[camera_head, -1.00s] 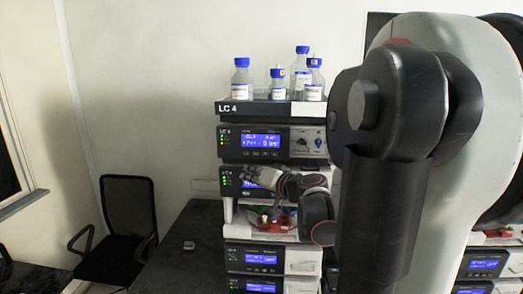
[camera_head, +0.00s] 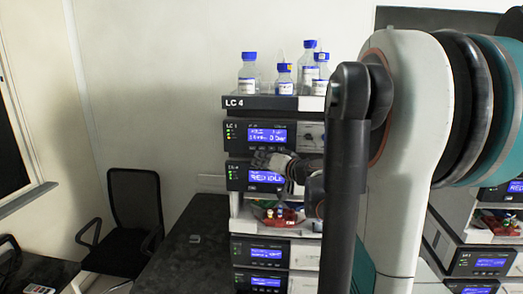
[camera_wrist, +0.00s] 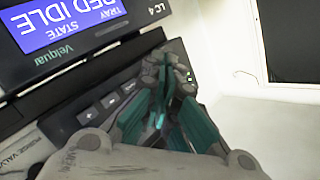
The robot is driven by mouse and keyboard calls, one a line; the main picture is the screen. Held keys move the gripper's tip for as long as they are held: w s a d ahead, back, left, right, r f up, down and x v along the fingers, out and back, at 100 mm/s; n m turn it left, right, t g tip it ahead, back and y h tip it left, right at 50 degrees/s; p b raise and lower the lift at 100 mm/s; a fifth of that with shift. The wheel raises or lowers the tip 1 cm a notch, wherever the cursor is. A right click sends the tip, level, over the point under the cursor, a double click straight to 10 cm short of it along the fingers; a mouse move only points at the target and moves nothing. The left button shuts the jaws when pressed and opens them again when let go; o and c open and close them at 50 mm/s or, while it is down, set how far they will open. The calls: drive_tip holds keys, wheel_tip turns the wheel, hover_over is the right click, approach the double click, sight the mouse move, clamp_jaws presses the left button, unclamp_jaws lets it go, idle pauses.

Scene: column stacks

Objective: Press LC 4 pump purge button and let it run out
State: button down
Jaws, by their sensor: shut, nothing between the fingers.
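The LC 4 pump (camera_head: 268,135) is the upper module of the stack, under the bottle tray. Its blue display is lit; its text is too small to read surely. My gripper (camera_head: 266,158) is at the pump's lower front edge, just above the second module's display. In the wrist view, which is upside down, my gripper's teal fingers (camera_wrist: 182,78) are together and empty.
The second module's display (camera_wrist: 65,25) reads idle. Blue-capped bottles (camera_head: 248,72) stand in the top tray (camera_head: 250,103). An open tray with small vials (camera_head: 276,215) is lower in the stack. A dark bench (camera_head: 192,255) and a chair (camera_head: 133,215) are at left.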

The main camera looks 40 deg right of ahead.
drive_tip(key=shift+w+d+b, duration=0.3)
drive_tip(key=shift+w+d, duration=0.7)
drive_tip(key=shift+d, duration=0.2)
drive_tip(key=shift+w+d, duration=0.1)
idle(0.6)
drive_tip(key=shift+w+d, duration=0.2)
drive_tip(key=shift+d, duration=0.05)
drive_tip(key=shift+w+d+b, duration=0.25)
drive_tip(key=shift+b, duration=0.05)
idle(0.9)
idle(0.3)
drive_tip(key=shift+s+a, duration=0.55)
drive_tip(key=shift+a, duration=0.05)
drive_tip(key=s+a, duration=0.3)
drive_tip(key=a, duration=0.1)
drive_tip(key=shift+s, duration=0.15)
